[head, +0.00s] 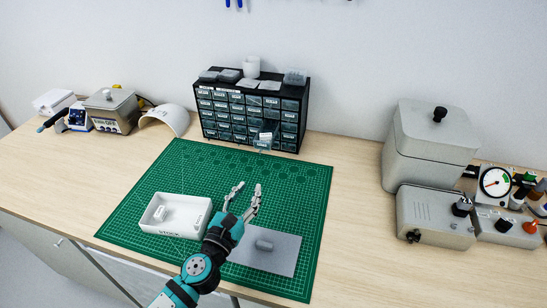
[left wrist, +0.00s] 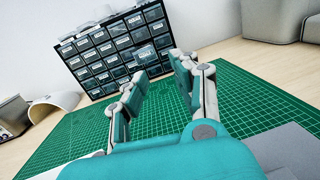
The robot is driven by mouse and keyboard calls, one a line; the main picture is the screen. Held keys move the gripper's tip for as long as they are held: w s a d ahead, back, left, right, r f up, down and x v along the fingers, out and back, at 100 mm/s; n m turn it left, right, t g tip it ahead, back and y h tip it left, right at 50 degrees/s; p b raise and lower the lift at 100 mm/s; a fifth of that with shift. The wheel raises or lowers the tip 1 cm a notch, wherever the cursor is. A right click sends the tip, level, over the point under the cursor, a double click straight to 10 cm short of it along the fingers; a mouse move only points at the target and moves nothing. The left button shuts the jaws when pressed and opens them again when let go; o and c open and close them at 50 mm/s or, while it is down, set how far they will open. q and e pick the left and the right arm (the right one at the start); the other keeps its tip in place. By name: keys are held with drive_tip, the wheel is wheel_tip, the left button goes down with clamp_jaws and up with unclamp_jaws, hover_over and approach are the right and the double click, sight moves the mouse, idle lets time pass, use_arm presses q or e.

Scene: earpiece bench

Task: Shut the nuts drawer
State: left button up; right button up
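The black drawer cabinet (head: 304,100) stands at the back of the bench with rows of small labelled drawers. One drawer (head: 264,139) sticks out in the lower right part of the cabinet; its label is too small to read, so I cannot tell whether it is the nuts drawer. It also shows in the left wrist view (left wrist: 146,55), beyond the fingers. My left gripper (head: 249,189) is open and empty above the green mat, in front of the cabinet and apart from the drawer. My right gripper is not in view.
The green mat (head: 290,180) is clear between gripper and cabinet. A white tray (head: 172,227) with a small white piece is at left, and a grey plate (head: 282,262) with a small block is at right. Several small boxes and a white roll (head: 252,67) stand on the cabinet.

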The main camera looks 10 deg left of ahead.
use_arm(q)
drive_tip(key=shift+s+a+f+n+y, duration=0.5)
drive_tip(key=shift+s+a+n+y, duration=0.2)
drive_tip(key=shift+a+y, duration=0.1)
drive_tip(key=shift+a+f, duration=0.2)
drive_tip(key=shift+a, duration=0.1)
drive_tip(key=w, duration=0.8)
drive_tip(key=w+p, duration=0.1)
drive_tip(key=w, duration=0.7)
drive_tip(key=shift+w+d+f, duration=0.15)
drive_tip(key=shift+w+f, duration=0.05)
drive_tip(key=shift+w, duration=0.55)
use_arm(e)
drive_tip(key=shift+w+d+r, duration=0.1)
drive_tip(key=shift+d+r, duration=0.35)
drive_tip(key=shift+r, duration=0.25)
use_arm(q)
clamp_jaws()
